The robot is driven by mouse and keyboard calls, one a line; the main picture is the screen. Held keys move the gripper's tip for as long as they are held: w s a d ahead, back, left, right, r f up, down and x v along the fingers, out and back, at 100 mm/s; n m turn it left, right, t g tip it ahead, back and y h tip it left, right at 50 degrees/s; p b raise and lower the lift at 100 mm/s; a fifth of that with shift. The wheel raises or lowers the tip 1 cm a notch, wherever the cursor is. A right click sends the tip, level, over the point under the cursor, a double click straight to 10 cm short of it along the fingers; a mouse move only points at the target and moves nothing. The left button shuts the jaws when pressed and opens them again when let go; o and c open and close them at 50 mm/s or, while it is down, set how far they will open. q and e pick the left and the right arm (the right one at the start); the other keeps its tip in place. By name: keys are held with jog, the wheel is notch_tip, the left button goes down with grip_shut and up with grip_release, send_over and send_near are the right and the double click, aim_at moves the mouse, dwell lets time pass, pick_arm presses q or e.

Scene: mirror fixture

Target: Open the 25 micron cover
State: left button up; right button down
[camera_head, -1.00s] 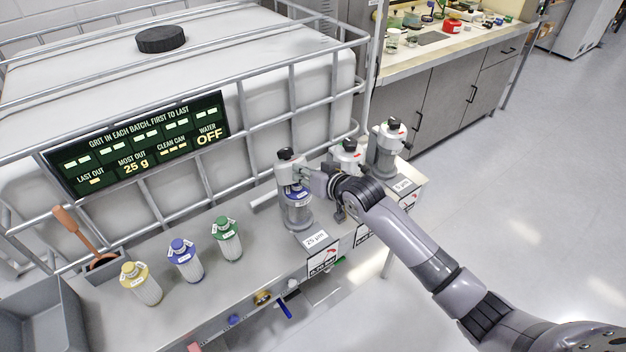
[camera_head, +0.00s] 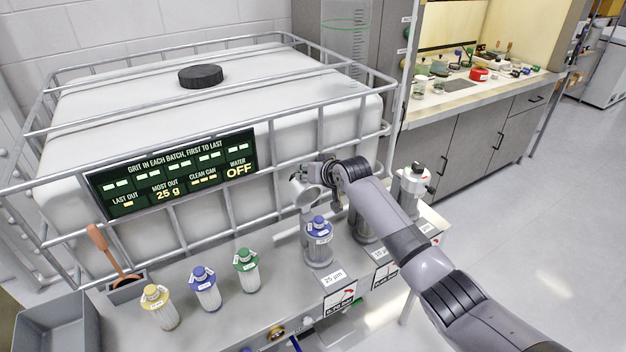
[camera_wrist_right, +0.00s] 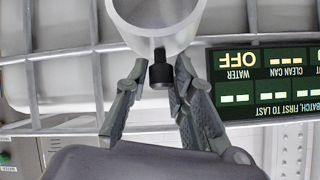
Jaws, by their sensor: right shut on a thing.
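The 25 micron cover (camera_head: 303,192) is swung up and back behind its housing, its round open underside showing in the head view. Its pale cylinder also shows at the top of the right wrist view (camera_wrist_right: 155,28). My right gripper (camera_head: 322,172) is at the cover; in the right wrist view its fingers (camera_wrist_right: 160,72) are shut around the cover's black knob (camera_wrist_right: 160,73). Below stands the housing (camera_head: 318,255) over the 25 µm label (camera_head: 333,278), with a blue-capped cartridge (camera_head: 319,228) exposed in it. My left gripper is not in view.
The middle housing (camera_head: 362,232) is partly hidden by my right arm; another covered housing (camera_head: 412,190) stands right of it. Yellow (camera_head: 160,308), blue (camera_head: 206,290) and green (camera_head: 246,272) capped cartridges stand on the bench. A caged white tank (camera_head: 130,105) and the sign (camera_head: 175,170) are behind.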

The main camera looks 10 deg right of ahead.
jog(key=shift+w+a+r, duration=0.15)
jog(key=shift+w+a, duration=0.2)
jog(key=shift+w, duration=0.1)
jog(key=c, duration=1.5)
grip_release()
jog(key=shift+a, duration=0.1)
jog(key=shift+o, duration=0.2)
jog(key=shift+s+d, duration=0.25)
jog(key=shift+d, duration=0.05)
jog(key=v, duration=1.1)
jog(key=shift+s, duration=0.2)
jog(key=shift+r, duration=0.15)
jog(key=shift+c, duration=0.4)
